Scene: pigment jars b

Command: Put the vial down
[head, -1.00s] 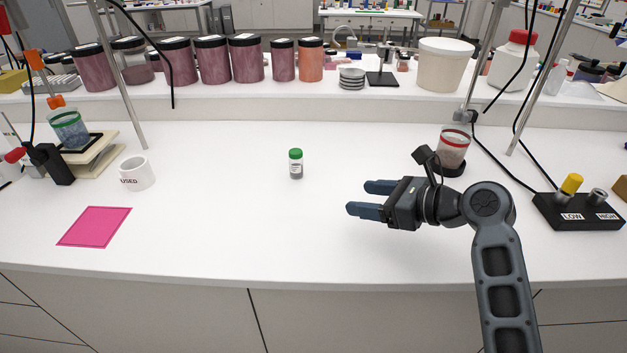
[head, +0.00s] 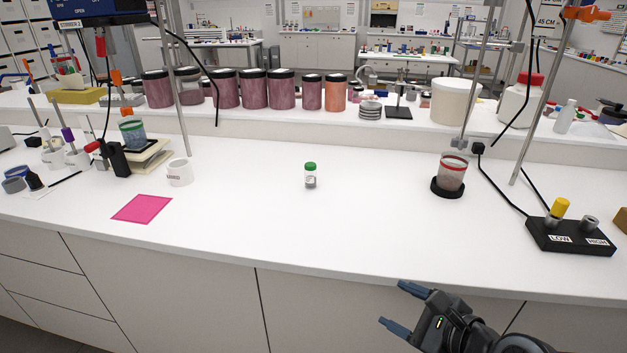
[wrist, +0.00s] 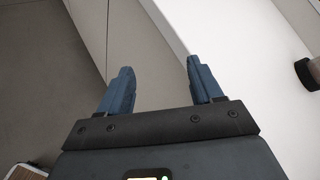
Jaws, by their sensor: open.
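The vial (head: 310,176) is a small clear one with a green cap and a dark fill. It stands upright on the white bench top (head: 380,220), near the middle in the head view, with nothing touching it. My gripper (head: 392,306) is open and empty in front of the bench's front edge, low and to the right of the vial, well apart from it. In the wrist view my two blue fingers (wrist: 158,82) are spread with nothing between them. The vial is not in the wrist view.
A pink square (head: 142,208) and a white cup (head: 179,172) are at left. A red-rimmed beaker (head: 452,174) stands on a black base at right, beside a black control box (head: 570,236). Jars (head: 254,88) line the back shelf. The bench around the vial is clear.

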